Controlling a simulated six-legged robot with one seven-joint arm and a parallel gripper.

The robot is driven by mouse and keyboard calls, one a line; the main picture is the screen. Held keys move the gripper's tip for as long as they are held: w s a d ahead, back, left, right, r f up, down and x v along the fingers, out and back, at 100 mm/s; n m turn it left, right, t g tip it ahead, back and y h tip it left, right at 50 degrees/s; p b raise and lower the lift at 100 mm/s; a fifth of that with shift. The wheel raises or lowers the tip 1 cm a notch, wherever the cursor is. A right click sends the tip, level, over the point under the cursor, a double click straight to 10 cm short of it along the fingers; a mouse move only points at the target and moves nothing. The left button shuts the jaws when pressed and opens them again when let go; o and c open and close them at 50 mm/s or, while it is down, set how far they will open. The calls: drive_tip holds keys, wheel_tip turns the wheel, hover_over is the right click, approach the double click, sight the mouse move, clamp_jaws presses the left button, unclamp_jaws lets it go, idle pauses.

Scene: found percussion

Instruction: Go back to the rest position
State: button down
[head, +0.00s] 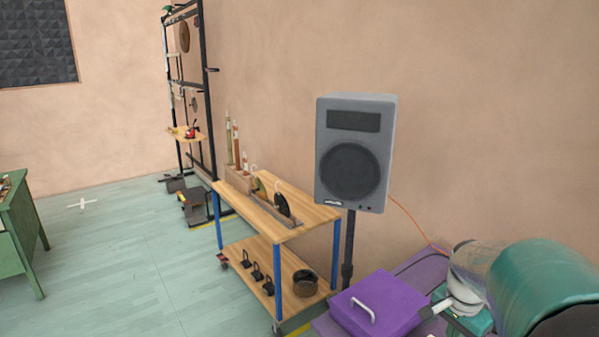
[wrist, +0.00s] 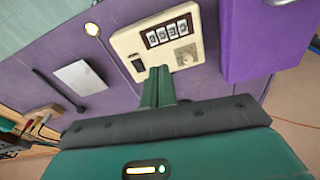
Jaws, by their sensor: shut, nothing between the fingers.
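My gripper (wrist: 158,73) shows in the wrist view with its two green fingers together and nothing between them. In the head view my teal arm reaches over the purple surface (head: 425,268) at the lower right, and my fingertips cannot be made out there.
A purple box (head: 385,300) with a pale handle stands beside my arm. In the wrist view a white card (wrist: 80,77) and a black rod (wrist: 58,92) lie on the purple surface. A speaker (head: 352,150) on a stand and a wooden cart (head: 265,215) are beyond. Open floor lies left.

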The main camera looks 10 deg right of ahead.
drive_tip(key=s+a+r+n+t, duration=0.1)
drive_tip(key=s+a+r+n, duration=0.1)
drive_tip(key=a+n, duration=0.3)
drive_tip(key=s+a+r+n+t, duration=0.2)
drive_tip(key=a+r+n, duration=0.2)
drive_tip(key=a, duration=0.8)
drive_tip(key=s+a+r+n+t+y, duration=0.1)
drive_tip(key=s+a+r+n+t, duration=0.1)
drive_tip(key=a+n, duration=0.3)
drive_tip(key=a+r, duration=0.1)
drive_tip(key=a, duration=0.3)
drive_tip(key=shift+s+a+n, duration=0.2)
drive_tip(key=shift+n, duration=0.1)
drive_tip(key=shift+d, duration=0.2)
